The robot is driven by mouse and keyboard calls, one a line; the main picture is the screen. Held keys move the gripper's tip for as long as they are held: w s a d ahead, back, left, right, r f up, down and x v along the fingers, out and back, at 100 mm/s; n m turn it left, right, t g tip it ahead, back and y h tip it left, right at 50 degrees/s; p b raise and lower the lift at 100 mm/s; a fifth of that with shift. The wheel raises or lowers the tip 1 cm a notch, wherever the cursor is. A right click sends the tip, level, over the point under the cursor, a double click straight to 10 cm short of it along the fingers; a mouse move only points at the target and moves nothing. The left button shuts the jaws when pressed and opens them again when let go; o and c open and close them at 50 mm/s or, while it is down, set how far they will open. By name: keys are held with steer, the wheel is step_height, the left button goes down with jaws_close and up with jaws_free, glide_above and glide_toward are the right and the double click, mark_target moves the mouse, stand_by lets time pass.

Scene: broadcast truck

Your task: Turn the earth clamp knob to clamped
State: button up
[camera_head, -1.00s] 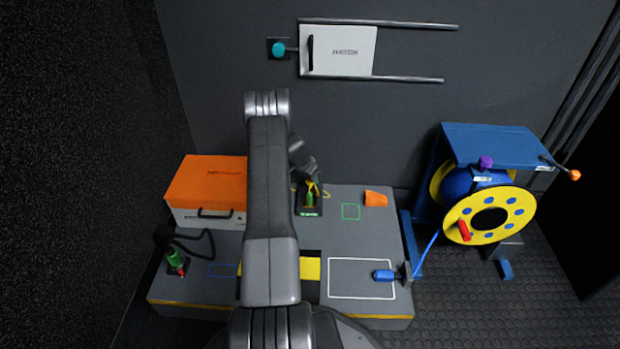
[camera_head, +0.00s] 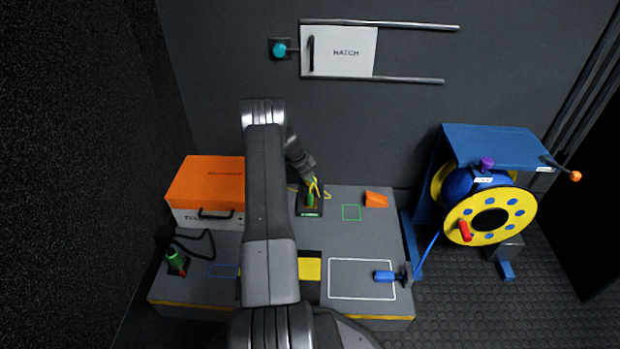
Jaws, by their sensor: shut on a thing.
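The earth clamp knob (camera_head: 310,201) is a small green piece on a dark base plate (camera_head: 311,213) with a green label, on top of the grey bench. My gripper (camera_head: 312,190) reaches down to it from the upper left and is shut on it. Yellow fingers or strands show around the knob's top; which they are is too small to tell. My arm crosses the middle of the view and hides part of the bench. The label and the knob's exact angle are too small to read.
An orange-lidded case (camera_head: 205,182) stands at the left, with a green-topped fitting (camera_head: 176,261) in front. An orange wedge (camera_head: 376,200) and a blue connector (camera_head: 385,276) lie on the bench at the right. A yellow cable reel (camera_head: 521,213) stands beyond. A hatch (camera_head: 342,66) is on the wall.

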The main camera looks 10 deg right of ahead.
steer(key=o, duration=1)
steer(key=p+v, duration=0.4)
steer(key=v, duration=1)
steer(key=shift+d+p, duration=0.1)
steer(key=shift+p, duration=0.25)
steer(key=shift+f, duration=0.15)
steer(key=b+x, duration=0.4)
steer(key=x, duration=0.9)
steer(key=shift+w+d+f+b, duration=0.1)
steer(key=shift+f+b, duration=0.3)
steer(key=shift+r, duration=0.1)
